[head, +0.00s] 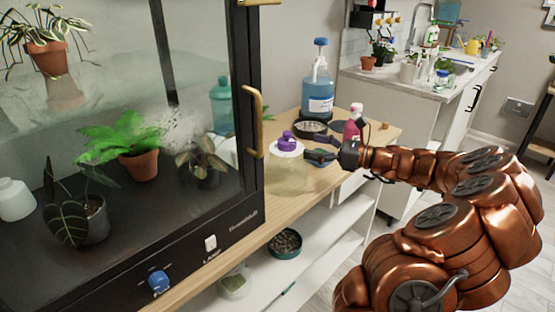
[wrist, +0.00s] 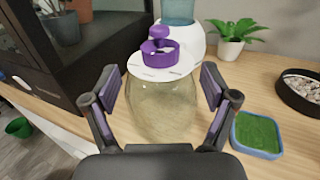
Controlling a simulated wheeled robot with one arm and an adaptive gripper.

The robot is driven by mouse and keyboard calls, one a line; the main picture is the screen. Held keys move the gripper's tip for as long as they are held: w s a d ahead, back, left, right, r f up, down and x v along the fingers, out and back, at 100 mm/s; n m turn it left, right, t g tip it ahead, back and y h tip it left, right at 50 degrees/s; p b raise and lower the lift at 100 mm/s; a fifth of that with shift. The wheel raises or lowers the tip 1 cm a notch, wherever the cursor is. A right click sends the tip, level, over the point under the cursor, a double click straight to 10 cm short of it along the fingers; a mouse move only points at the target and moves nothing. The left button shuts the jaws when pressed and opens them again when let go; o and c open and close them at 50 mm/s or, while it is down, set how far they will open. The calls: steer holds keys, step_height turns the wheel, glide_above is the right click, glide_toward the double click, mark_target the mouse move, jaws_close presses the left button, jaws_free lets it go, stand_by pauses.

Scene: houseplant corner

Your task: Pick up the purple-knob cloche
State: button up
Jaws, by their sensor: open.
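The purple-knob cloche (head: 287,170) stands upright on the wooden shelf top beside the glass cabinet. It is clear and rounded, with a white disc and a purple knob on top. In the wrist view the cloche (wrist: 155,105) is straight ahead, between the two fingers. My gripper (head: 315,155) comes in from the right in the head view, at the height of the cloche's upper part. In the wrist view my gripper (wrist: 165,92) is open, with one purple-padded finger on each side of the cloche. I cannot tell whether either finger touches it.
The glass cabinet (head: 225,219) with potted plants stands close on the left. A blue pump bottle (head: 318,92) and a pink bottle (head: 353,124) stand behind. In the wrist view, a green-filled blue tray (wrist: 257,136) lies right of the cloche, near a bowl of pebbles (wrist: 302,91).

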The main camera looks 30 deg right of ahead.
mark_target(289, 139)
steer(key=shift+x, duration=1.5)
steer(key=shift+r+b+x, duration=0.2)
steer(key=shift+b+x, duration=0.1)
steer(key=shift+x, duration=2.3)
steer(key=shift+c, duration=0.3)
jaws_close()
